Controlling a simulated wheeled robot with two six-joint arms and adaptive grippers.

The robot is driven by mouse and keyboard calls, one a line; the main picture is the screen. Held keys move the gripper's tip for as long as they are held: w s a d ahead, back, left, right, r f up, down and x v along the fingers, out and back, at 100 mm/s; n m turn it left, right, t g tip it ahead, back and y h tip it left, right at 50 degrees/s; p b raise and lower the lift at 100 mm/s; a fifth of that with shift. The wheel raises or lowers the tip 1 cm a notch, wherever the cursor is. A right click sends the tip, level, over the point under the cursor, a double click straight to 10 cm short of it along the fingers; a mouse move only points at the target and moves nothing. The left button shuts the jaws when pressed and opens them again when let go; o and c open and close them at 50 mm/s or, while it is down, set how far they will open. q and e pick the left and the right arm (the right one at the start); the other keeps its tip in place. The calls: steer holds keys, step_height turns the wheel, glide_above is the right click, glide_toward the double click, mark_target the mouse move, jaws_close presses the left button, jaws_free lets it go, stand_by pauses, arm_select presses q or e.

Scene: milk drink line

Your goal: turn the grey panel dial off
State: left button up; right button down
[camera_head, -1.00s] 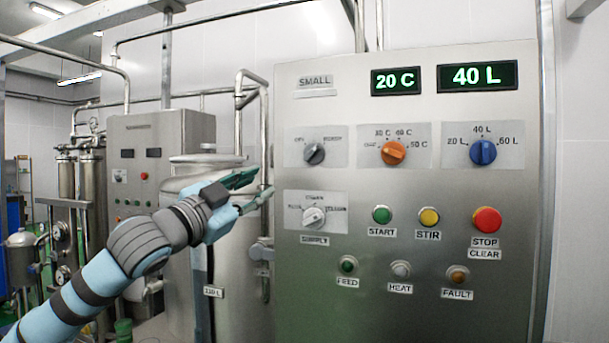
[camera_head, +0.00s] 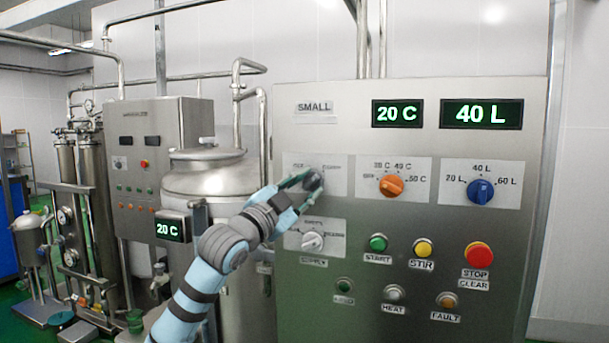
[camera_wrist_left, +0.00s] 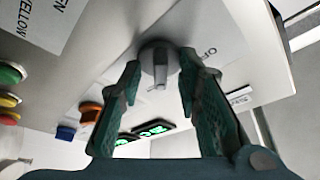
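The grey panel dial (camera_head: 314,180) is the upper-left knob of the control panel, on a white label plate. In the left wrist view the grey dial (camera_wrist_left: 159,68) shows as a round knob with a pointer ridge, upside down, with part of an "OF" marking beside it. My left gripper (camera_head: 303,184) is at the dial in the head view. In the left wrist view my left gripper (camera_wrist_left: 160,85) is open, with one green-padded finger on each side of the knob and visible gaps between. Whether a fingertip touches the panel cannot be told. My right gripper is not in view.
A white supply dial (camera_head: 312,241) sits just below. An orange dial (camera_head: 391,186) and a blue dial (camera_head: 480,191) are to the right. Green (camera_head: 378,243), yellow (camera_head: 423,248) and red (camera_head: 479,255) buttons are lower. A steel tank (camera_head: 215,180) stands left of the panel.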

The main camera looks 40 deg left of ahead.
arm_select(q)
steer(key=shift+s, duration=0.1)
jaws_close()
